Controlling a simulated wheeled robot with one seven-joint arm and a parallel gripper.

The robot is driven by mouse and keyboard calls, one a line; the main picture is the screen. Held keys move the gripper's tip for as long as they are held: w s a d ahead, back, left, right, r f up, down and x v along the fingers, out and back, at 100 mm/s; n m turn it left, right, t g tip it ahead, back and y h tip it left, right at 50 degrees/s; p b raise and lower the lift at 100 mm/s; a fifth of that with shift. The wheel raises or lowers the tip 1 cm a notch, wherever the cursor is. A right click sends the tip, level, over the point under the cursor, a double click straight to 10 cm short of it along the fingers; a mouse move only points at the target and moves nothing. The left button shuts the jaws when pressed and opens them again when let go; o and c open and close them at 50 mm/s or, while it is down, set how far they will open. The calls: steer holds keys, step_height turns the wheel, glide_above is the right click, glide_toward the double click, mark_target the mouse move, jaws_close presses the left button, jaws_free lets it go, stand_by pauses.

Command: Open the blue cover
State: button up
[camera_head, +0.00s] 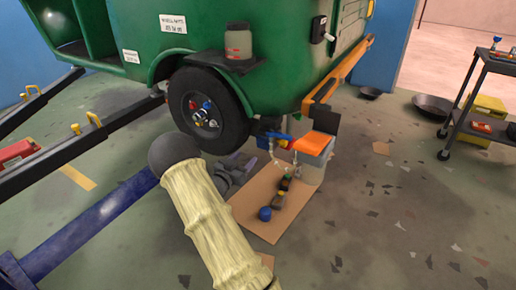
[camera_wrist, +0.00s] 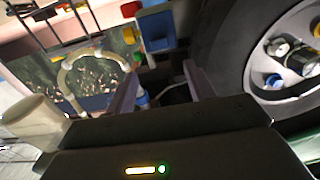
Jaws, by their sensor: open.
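A blue part (camera_head: 269,127), which looks like the blue cover, hangs under the green rickshaw's rear corner, just right of the wheel. A blue block (camera_wrist: 157,30) shows beyond my fingers at the top of the wrist view; it looks like the same part. Whether it is open or shut is unclear. My gripper (camera_head: 246,162) is low beside the wheel, left of and below the blue part, and apart from it. In the wrist view my gripper (camera_wrist: 160,88) has its two fingers spread, with nothing held between them.
The rickshaw wheel (camera_head: 208,110) is close beside my gripper. A bucket with an orange lid (camera_head: 312,143) stands at the back of a cardboard sheet (camera_head: 250,221) with small items on it. A black cart (camera_head: 485,88) stands at far right. Floor at right is mostly clear.

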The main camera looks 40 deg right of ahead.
mark_target(260, 143)
steer(key=b+x, duration=0.2)
steer(key=x, duration=0.8)
steer(key=shift+d+b, duration=0.15)
steer(key=shift+b, duration=0.15)
steer(key=shift+r, duration=0.1)
